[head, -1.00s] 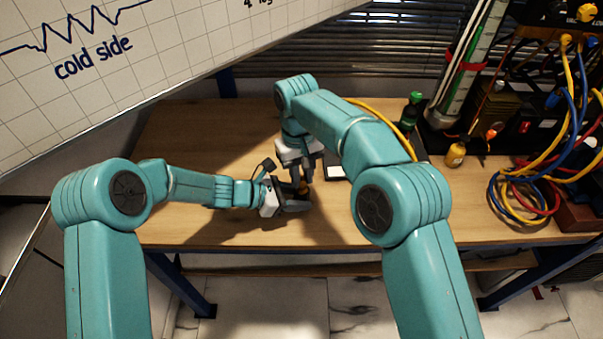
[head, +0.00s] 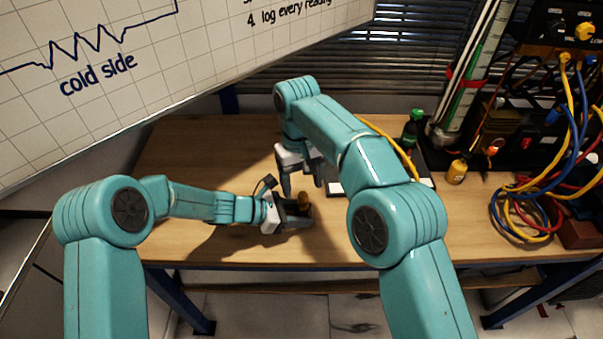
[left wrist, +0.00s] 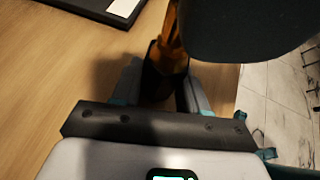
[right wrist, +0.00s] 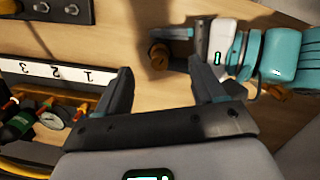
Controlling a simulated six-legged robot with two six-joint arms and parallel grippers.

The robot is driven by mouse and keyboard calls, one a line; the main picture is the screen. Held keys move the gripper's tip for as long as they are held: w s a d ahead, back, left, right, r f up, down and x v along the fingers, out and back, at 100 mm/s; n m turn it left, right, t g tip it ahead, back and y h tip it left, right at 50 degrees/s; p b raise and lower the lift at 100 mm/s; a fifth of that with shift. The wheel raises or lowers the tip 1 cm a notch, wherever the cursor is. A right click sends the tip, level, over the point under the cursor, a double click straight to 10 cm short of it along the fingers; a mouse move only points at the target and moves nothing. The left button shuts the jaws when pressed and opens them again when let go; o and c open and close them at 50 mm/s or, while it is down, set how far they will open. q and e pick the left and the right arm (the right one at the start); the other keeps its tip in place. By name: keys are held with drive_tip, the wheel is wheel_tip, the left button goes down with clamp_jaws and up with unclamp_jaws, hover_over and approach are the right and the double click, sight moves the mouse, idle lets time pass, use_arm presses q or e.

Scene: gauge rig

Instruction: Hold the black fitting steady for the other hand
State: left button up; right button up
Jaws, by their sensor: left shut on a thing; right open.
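My left gripper (head: 290,212) is low over the wooden table, shut on the black fitting (left wrist: 160,82). The fitting is dark and partly hidden between the fingers. A brass-coloured piece (head: 304,199) stands up out of it; it also shows in the left wrist view (left wrist: 172,42) and the right wrist view (right wrist: 158,56). My right gripper (head: 303,190) is just above and behind the left one in the head view, pointing down. Its fingers are apart in the right wrist view (right wrist: 161,78), with nothing between them, and clear of the brass piece.
The table's left part is bare. A whiteboard (head: 120,60) overhangs the back left.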

drive_tip(key=shift+w+a+r, duration=0.1)
drive_tip(key=shift+r, duration=1)
drive_tip(key=shift+w+a+r, duration=0.1)
drive_tip(key=shift+r, duration=0.95)
use_arm(q)
drive_tip(key=o, duration=1.3)
drive_tip(key=shift+o, duration=0.2)
drive_tip(key=v, duration=1.2)
drive_tip(key=shift+f, duration=0.1)
